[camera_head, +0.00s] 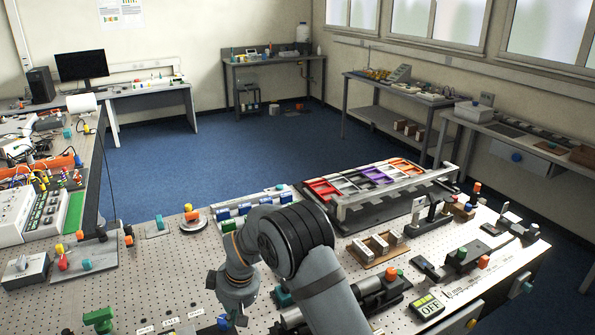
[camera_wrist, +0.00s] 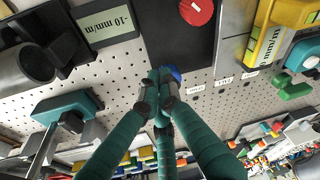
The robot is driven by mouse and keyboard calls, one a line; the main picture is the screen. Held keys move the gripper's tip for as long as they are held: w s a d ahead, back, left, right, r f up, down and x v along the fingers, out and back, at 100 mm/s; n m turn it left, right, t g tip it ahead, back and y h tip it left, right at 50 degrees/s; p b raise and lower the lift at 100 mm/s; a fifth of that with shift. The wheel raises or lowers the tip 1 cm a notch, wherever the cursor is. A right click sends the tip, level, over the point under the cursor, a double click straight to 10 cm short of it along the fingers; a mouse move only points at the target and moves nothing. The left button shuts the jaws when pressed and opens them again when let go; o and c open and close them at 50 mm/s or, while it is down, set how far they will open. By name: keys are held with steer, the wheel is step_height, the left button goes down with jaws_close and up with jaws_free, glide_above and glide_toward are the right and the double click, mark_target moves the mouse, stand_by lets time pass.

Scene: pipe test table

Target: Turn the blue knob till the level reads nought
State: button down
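The blue knob (camera_wrist: 173,73) is mostly hidden behind my gripper (camera_wrist: 160,88) in the wrist view. A grey-green level display (camera_wrist: 105,20) at the top left of the wrist view is upside down and appears to read -10 mm/m. A yellow-framed display (camera_wrist: 268,45) at the right shows mm/m, its number unclear. In the head view, the blue knob (camera_head: 223,322) is at the bottom edge, left of my gripper (camera_head: 240,318).
A red knob (camera_wrist: 197,10) sits just beyond the blue one. A teal block (camera_wrist: 67,107) stands left of the fingers, and green parts (camera_wrist: 293,88) are at the right. The perforated tabletop (camera_head: 170,265) is crowded, with an organiser tray (camera_head: 350,185) behind my arm.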

step_height(320, 180, down, 2)
steer(key=shift+f+b, duration=0.15)
steer(key=shift+b, duration=0.6)
steer(key=shift+w+a+r, duration=0.25)
steer(key=shift+a, duration=0.05)
steer(key=shift+s+d+f+b, duration=0.1)
steer(key=shift+b, duration=0.2)
steer(key=shift+s, duration=0.1)
steer(key=p+v, duration=0.1)
steer(key=v, duration=0.1)
steer(key=p+v, duration=0.1)
steer(key=v, duration=0.1)
steer(key=p+v, duration=0.1)
steer(key=p, duration=0.1)
steer(key=shift+w+a+r, duration=0.25)
steer(key=shift+w+r, duration=0.05)
steer(key=shift+r, duration=0.25)
